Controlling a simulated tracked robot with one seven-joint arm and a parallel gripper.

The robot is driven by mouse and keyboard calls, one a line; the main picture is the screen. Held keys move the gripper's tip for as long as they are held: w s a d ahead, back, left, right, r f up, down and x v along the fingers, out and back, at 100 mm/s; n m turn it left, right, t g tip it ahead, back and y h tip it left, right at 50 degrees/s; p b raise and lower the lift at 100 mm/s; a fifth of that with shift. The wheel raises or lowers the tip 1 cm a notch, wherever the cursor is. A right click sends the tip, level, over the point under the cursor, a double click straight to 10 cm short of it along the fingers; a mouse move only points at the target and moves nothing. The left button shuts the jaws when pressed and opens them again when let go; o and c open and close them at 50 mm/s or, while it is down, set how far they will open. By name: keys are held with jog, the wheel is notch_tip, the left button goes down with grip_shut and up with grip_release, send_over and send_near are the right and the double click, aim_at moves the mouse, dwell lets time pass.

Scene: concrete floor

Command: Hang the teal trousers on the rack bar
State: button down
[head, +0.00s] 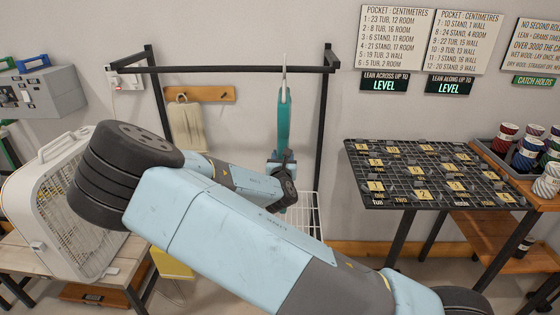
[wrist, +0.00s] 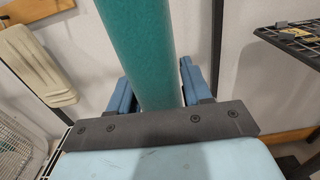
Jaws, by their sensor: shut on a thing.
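The teal trousers (head: 284,125) hang as a narrow upright strip in the head view, with a thin white hanger piece (head: 285,72) at their top. That white piece crosses the black rack bar (head: 225,70) and rises above it; I cannot tell whether it is hooked over the bar or only in front of it. My gripper (head: 283,162) is below the bar, shut on the lower part of the trousers. In the wrist view the teal strip (wrist: 145,45) runs up between the two blue fingers (wrist: 157,88). Its lower end is hidden by the gripper.
A wooden peg board (head: 215,93) with a beige cloth (head: 187,127) is on the wall behind the rack. A black gridded table (head: 430,187) stands right, beside a wooden shelf with patterned cups (head: 526,150). A white wire-fronted box (head: 58,200) stands left.

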jog(key=shift+w+f, duration=0.15)
jog(key=shift+f, duration=1)
